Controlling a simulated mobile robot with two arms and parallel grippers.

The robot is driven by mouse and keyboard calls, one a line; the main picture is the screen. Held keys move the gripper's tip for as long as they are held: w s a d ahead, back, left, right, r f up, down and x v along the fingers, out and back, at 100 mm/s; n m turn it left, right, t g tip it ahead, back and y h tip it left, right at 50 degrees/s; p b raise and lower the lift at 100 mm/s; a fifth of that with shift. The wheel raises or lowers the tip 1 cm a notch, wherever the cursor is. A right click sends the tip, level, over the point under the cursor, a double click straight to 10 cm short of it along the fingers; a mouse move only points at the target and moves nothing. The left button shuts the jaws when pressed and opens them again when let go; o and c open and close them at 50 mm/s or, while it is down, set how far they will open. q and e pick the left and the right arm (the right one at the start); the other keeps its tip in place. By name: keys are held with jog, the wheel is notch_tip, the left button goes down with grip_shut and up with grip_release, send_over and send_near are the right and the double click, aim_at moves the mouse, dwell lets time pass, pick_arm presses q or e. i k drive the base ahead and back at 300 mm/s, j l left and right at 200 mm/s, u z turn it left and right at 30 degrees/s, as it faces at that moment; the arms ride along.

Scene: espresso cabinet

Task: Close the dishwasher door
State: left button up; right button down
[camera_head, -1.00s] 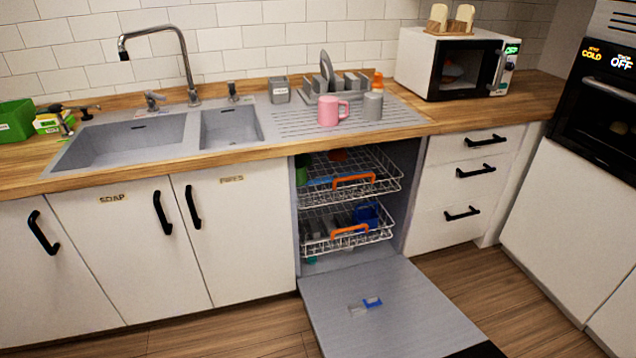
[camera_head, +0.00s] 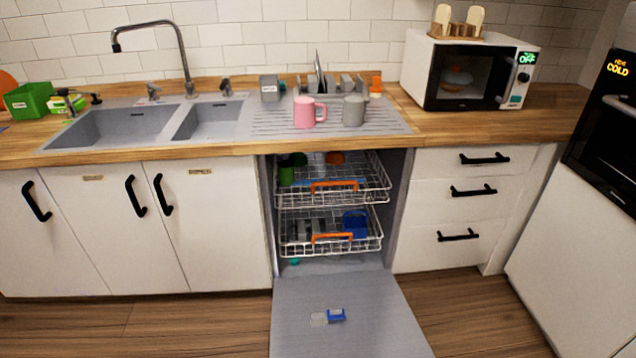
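The dishwasher door (camera_head: 365,300) is folded down flat, open into the room in front of the cabinet, with a small blue and grey dispenser part on its inner face. The dishwasher's upper rack (camera_head: 362,195) holds a green cup (camera_head: 286,176) and other dishes. Its lower rack (camera_head: 364,245) holds a blue item (camera_head: 355,224) and some grey pieces. Both racks have orange handles and appear to be inside the cavity or only slightly forward. The door's far edge runs out of the bottom of the picture. Neither of my grippers shows.
White cabinets (camera_head: 225,220) stand left of the dishwasher and drawers (camera_head: 460,205) with black handles stand right. Wooden floor (camera_head: 465,315) is free on both sides of the door. A pink mug (camera_head: 304,112) and a grey mug (camera_head: 353,110) stand on the drainboard above.

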aim_at(379, 322)
jog(key=i+l+u, duration=0.15)
jog(key=i+l, duration=0.2)
jog(key=i+l+u, duration=0.15)
jog(key=i+l, duration=0.2)
jog(key=l, duration=0.15)
